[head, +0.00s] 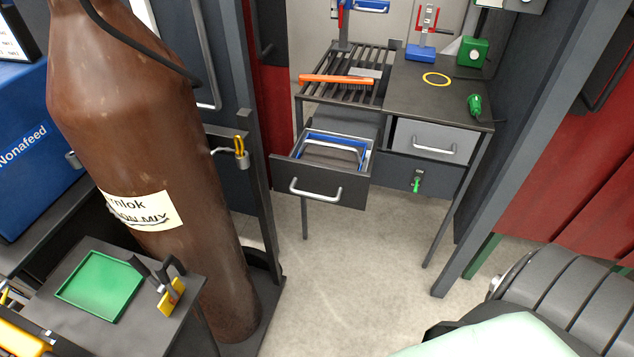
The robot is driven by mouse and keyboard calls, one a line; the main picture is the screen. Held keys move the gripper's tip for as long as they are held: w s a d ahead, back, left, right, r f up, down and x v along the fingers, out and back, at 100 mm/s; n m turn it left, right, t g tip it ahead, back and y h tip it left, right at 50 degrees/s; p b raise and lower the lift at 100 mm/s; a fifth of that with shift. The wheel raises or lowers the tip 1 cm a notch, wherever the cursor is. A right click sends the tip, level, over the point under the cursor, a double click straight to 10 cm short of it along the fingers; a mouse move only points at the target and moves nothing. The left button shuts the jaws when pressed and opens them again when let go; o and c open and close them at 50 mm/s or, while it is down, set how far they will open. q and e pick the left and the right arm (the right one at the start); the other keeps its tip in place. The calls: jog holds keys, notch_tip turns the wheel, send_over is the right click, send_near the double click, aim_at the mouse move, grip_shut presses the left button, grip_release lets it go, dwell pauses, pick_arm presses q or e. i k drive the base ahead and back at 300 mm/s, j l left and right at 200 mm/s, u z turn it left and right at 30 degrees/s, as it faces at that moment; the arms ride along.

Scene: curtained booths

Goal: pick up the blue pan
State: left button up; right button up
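A blue-edged pan (349,142) lies inside the pulled-out drawer (275,171) of the grey workbench in the middle of the booth. I see its blue rim and a pale metal handle bar; its inside looks brownish grey. The drawer's front and walls hide its lower part. Neither of my grippers shows in the head view, so nothing is seen touching the pan.
On the workbench, an orange-handled brush (337,79) lies across the slats and a green tool (475,104) lies at the right. A tall brown gas cylinder (165,130) stands left. A cart with a green tray (100,286) is at lower left. Floor before the bench is clear.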

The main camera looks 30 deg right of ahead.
aim_at(349, 153)
jog(key=i+l+z, duration=0.1)
jog(key=l, duration=0.3)
jog(key=i+l+z, duration=0.1)
jog(key=l, duration=0.25)
jog(key=i+l+z, duration=0.1)
jog(key=l, duration=0.25)
jog(key=i+l+z, duration=0.1)
jog(key=l, duration=0.3)
jog(key=i+l+z, duration=0.1)
jog(key=l, duration=0.2)
